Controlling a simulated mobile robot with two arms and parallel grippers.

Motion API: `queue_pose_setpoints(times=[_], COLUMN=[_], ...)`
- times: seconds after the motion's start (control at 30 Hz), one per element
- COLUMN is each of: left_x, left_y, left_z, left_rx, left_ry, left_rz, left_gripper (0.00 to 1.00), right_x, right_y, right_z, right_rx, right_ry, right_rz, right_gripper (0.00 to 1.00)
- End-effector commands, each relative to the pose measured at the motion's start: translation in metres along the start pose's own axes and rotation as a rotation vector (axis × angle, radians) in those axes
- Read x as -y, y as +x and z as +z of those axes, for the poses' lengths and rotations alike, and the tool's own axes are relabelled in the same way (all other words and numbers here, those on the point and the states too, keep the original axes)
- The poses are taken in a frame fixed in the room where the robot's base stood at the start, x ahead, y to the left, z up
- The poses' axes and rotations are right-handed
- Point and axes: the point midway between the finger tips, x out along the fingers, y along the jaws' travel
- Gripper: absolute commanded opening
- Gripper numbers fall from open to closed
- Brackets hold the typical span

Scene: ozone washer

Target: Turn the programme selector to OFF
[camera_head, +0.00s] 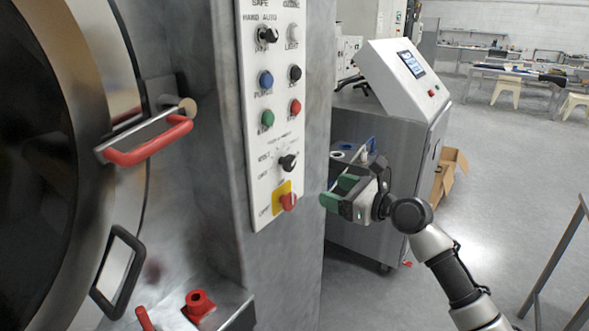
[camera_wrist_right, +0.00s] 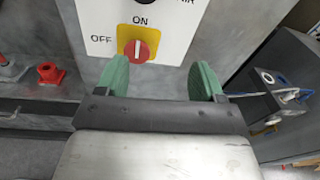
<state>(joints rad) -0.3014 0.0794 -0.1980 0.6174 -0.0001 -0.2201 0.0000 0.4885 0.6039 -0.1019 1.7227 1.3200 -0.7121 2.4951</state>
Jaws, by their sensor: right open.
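The control panel (camera_head: 257,98) carries a black rotary selector (camera_head: 287,162) with small labels around it that I cannot read clearly. Its lower edge also shows at the top of the right wrist view (camera_wrist_right: 146,3). Below it is a red rotary knob (camera_head: 288,201) on a yellow plate. In the right wrist view the red knob (camera_wrist_right: 137,50) stands upright towards ON, with OFF at its left. My right gripper (camera_head: 338,193) is open, with green fingers, to the right of the panel and apart from both knobs. Nothing is between its fingers. My left gripper is out of view.
Another black selector (camera_head: 268,35) and several coloured buttons sit higher on the panel. A red door handle (camera_head: 150,143) juts out at the left. A steel cabinet with a screen (camera_head: 410,64) stands behind my right gripper. Open floor lies at the right.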

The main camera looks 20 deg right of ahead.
Motion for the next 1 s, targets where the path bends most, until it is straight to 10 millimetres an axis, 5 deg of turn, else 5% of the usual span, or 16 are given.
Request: queue_pose_setpoints(times=[0.1,0.2,0.7,1.0], left_x=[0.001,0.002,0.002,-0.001], left_y=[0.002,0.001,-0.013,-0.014], left_z=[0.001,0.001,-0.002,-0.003], left_rx=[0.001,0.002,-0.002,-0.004], left_ry=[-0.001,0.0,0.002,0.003], left_rz=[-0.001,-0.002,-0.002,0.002], left_gripper=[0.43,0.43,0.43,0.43], right_x=[-0.01,-0.013,-0.019,-0.02], right_y=[-0.007,-0.005,0.079,0.099], right_z=[0.035,0.045,0.051,0.051], right_rx=[0.05,0.064,0.062,0.062], right_ry=[0.087,0.119,0.124,0.121], right_rz=[0.052,0.069,0.069,0.067], right_gripper=[0.68,0.68,0.68,0.68])
